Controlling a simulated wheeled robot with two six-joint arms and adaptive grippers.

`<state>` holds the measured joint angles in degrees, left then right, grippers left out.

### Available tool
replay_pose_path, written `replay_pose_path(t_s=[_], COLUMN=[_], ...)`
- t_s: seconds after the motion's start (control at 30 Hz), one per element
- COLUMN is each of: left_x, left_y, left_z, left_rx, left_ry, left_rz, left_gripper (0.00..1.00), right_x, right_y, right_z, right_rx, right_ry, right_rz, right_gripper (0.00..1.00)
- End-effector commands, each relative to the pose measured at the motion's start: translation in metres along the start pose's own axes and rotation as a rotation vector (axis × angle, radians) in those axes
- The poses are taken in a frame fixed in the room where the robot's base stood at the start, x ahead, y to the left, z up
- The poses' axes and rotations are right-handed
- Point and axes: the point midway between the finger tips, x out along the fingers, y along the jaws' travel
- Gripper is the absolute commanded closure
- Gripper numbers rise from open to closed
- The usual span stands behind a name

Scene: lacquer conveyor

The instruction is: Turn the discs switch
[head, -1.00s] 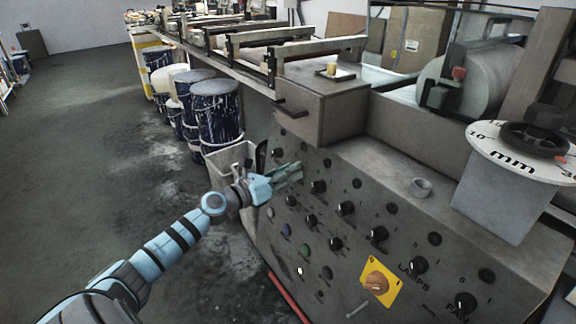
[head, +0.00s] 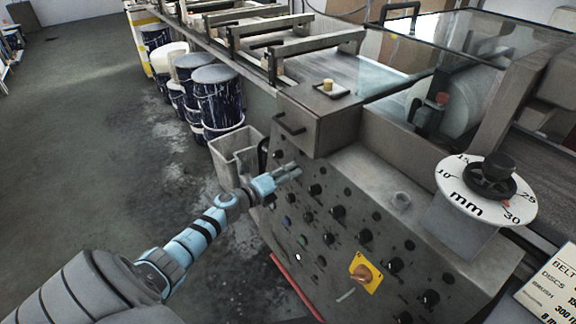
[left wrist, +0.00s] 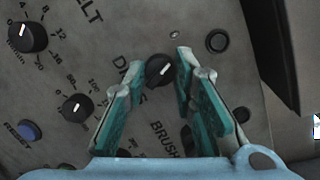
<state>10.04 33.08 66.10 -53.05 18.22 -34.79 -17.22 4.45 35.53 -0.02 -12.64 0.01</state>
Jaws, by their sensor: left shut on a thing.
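The discs switch (left wrist: 159,70) is a round black knob with a white pointer line, beside the lettering "DISCS" on the grey control panel (head: 385,205). My left gripper (head: 294,171) reaches the upper left part of the panel. In the left wrist view its two teal-padded fingers (left wrist: 160,72) stand on either side of the discs switch and are shut on it. In the head view the fingers hide that knob. My right gripper is not in view.
Other black knobs, such as the belt knob (left wrist: 27,37), and a blue reset button (left wrist: 29,130) sit close by. A yellow-plated switch (head: 365,272) is lower on the panel. A grey bin (head: 236,155) and paint drums (head: 218,100) stand to the left.

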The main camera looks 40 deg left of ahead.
Motion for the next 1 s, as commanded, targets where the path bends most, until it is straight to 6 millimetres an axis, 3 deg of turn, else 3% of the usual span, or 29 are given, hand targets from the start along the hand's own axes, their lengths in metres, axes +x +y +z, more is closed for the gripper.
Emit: replay_pose_path(t_s=[0.2,0.7,0.73,0.8,0.87,1.0], left_x=[-0.0003,0.0001,0.0001,0.0001,0.0002,0.0003], left_y=[-0.0009,0.0004,0.0004,0.0004,0.0003,0.0001], left_z=[0.0008,0.0004,0.0004,0.0004,0.0003,0.0003], left_rx=[-0.069,-0.092,-0.092,-0.091,-0.091,-0.091], left_ry=[0.004,0.005,0.005,0.005,0.005,0.005], left_rz=[0.015,0.018,0.018,0.018,0.018,0.018], left_gripper=[1.00,1.00,0.74,0.63,0.55,0.55], right_x=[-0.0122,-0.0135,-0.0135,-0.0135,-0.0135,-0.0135], right_y=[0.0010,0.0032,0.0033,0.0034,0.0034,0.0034], right_z=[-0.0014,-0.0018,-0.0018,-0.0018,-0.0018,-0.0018], right_rx=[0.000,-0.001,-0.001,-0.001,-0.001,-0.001], right_ry=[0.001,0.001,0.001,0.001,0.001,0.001], right_rz=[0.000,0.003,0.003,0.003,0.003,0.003], right_gripper=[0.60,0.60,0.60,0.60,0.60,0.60])
